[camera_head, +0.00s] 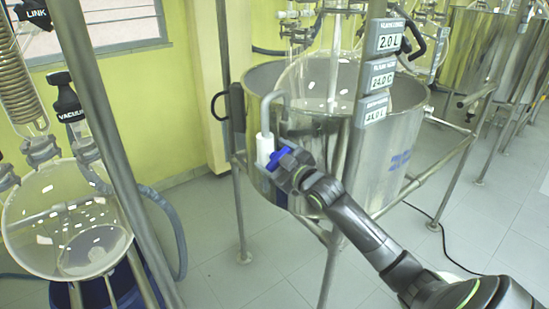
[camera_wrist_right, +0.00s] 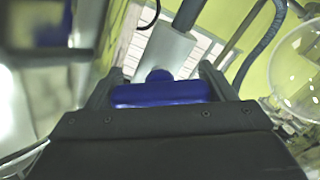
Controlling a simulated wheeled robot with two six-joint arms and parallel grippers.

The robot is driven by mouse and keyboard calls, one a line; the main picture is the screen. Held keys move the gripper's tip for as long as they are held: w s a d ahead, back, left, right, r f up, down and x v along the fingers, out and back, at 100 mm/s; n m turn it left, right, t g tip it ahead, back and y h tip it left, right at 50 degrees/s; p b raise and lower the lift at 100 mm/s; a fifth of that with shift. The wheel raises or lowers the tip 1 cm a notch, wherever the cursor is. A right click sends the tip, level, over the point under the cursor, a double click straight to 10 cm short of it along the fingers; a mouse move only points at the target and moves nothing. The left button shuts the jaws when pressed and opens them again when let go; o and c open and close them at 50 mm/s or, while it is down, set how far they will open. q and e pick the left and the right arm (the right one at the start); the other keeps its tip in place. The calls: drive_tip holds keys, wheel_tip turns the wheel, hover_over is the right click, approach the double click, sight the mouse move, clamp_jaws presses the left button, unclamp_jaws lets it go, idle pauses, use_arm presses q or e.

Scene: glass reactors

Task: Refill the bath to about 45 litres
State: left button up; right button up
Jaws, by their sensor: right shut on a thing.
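The bath (camera_head: 400,150) is a round steel tub on a pipe frame, with a glass vessel (camera_head: 318,78) inside it. A bent grey spout (camera_head: 268,104) with a white valve body (camera_head: 264,146) stands at its near left rim. My right gripper (camera_head: 286,163) is shut on the valve's blue handle (camera_head: 278,157). The handle also shows between the two fingers in the right wrist view (camera_wrist_right: 160,92). Three displays hang on the post; the lowest (camera_head: 375,110) seems to read 41.0 L, not sharply. Flow at the spout mouth cannot be made out. My left gripper is out of view.
A slanted metal post (camera_head: 95,110) and a round glass flask (camera_head: 65,215) stand at the left. Frame legs (camera_head: 240,215) surround the bath. More steel tubs (camera_head: 480,50) stand at the back right. A black cable (camera_head: 440,235) lies on the tiled floor.

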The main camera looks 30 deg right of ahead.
drive_tip(key=o, duration=0.7)
drive_tip(key=s+d+p, duration=0.1)
drive_tip(key=s+p, duration=0.1)
drive_tip(key=s, duration=1.5)
drive_tip(key=shift+s+d, duration=0.2)
